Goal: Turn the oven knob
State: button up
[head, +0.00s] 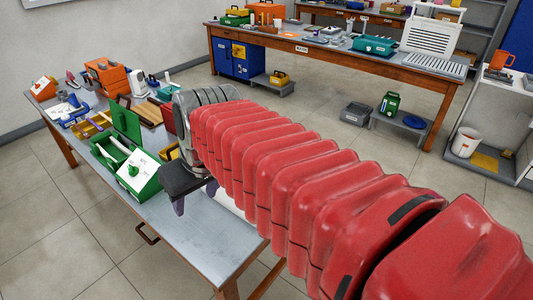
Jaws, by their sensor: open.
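I cannot make out an oven for certain. A green-and-white box (142,178) on the near table has a small round green knob (133,170) on its sloping white face; I cannot tell if this is the oven knob. My gripper (194,198) is just right of this box, above the table top. It is open, with its dark purple fingers pointing down and nothing seen between them. My red arm hides part of the table behind it.
The near table (190,245) has a bare front part. Orange boxes (107,77) and several tools crowd its far end. A long bench (335,55) stands behind, with a white vented unit (430,38). A shelf (497,92) stands at right. The floor between is mostly open.

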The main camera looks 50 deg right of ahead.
jog(key=w+d+r+m, duration=0.1)
jog(key=d, duration=1.4)
jog(key=w+d+r+m, duration=0.1)
jog(key=d, duration=1.4)
jog(key=shift+r+y, duration=0.25)
jog(key=shift+y, duration=0.15)
jog(key=shift+a, duration=0.1)
jog(key=x, duration=1.4)
jog(key=shift+r, duration=0.1)
jog(key=shift+c, duration=0.4)
